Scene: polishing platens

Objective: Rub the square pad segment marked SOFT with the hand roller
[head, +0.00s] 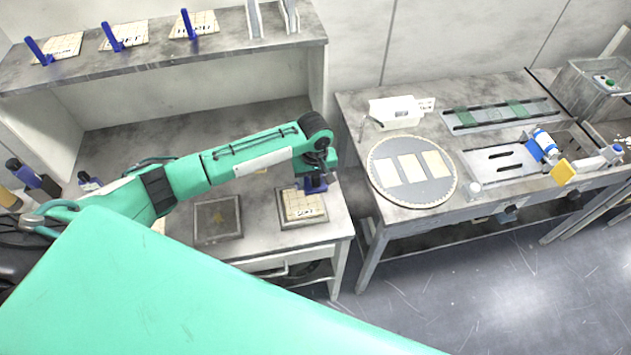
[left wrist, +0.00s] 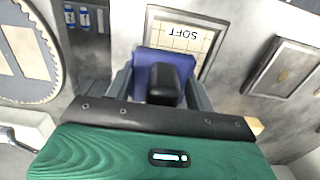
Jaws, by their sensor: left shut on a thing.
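The square pad segment marked SOFT (head: 302,204) lies on a square plate on the workbench, with a cream gridded face. It also shows in the left wrist view (left wrist: 188,41), with its SOFT label readable. My left gripper (head: 316,180) is shut on the blue hand roller (left wrist: 158,58). The roller is at the pad's edge, over or against it; I cannot tell whether it touches. The gripper hides part of the roller and of the pad. My right gripper is not in view.
A second square plate (head: 218,219) lies left of the pad. A shelf (head: 180,64) behind holds several gridded pads with blue handles. A round platen (head: 409,193) with three pale segments sits on the right-hand bench. A white device (head: 394,112) stands behind the platen.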

